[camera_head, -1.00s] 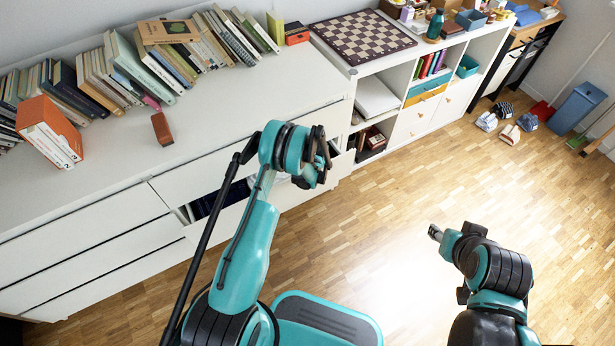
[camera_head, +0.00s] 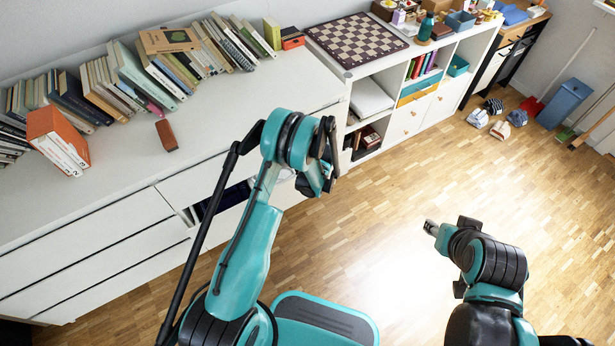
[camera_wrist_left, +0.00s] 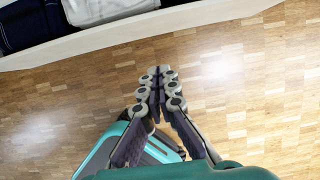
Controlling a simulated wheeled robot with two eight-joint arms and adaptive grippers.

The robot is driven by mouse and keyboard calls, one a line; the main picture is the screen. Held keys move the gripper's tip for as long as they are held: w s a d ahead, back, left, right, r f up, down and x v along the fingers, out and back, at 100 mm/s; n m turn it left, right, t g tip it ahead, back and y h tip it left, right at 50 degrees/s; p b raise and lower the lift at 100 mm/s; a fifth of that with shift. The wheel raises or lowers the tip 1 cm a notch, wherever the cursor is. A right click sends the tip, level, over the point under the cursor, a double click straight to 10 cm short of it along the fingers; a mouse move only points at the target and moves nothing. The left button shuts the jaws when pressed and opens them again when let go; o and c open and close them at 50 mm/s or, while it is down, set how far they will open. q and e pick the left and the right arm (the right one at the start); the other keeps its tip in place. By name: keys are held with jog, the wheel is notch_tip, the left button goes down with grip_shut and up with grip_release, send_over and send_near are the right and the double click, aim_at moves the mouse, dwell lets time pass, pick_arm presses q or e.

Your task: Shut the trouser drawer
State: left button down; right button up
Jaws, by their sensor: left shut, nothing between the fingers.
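The trouser drawer (camera_wrist_left: 100,40) is part-way out of the white dresser (camera_head: 110,215). In the left wrist view its pale front edge crosses the top, with dark and white folded clothes (camera_wrist_left: 30,22) behind it. In the head view my left arm hides much of the drawer, and dark cloth (camera_head: 222,200) shows in its gap. My left gripper (camera_wrist_left: 163,74) is shut and empty. In the wrist view it is over the floor, apart from the drawer front; in the head view it (camera_head: 328,165) is near the dresser's right end. My right gripper (camera_head: 431,228) is over the floor, far from the drawer.
Books (camera_head: 85,95), an orange-and-white box (camera_head: 58,140) and a brown block (camera_head: 166,134) are on the dresser top. A white shelf unit (camera_head: 410,115) with a chessboard (camera_head: 357,42) adjoins on the right. The wooden floor (camera_head: 390,200) between the arms is clear.

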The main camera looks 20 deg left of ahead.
pick_arm(q)
jog(key=w+a+f+b, duration=0.3)
jog(key=a+f+b, duration=0.2)
jog(key=f, duration=0.4)
jog(key=shift+w+a+y, duration=0.15)
jog(key=shift+a+y, duration=0.15)
jog(key=shift+a, duration=0.6)
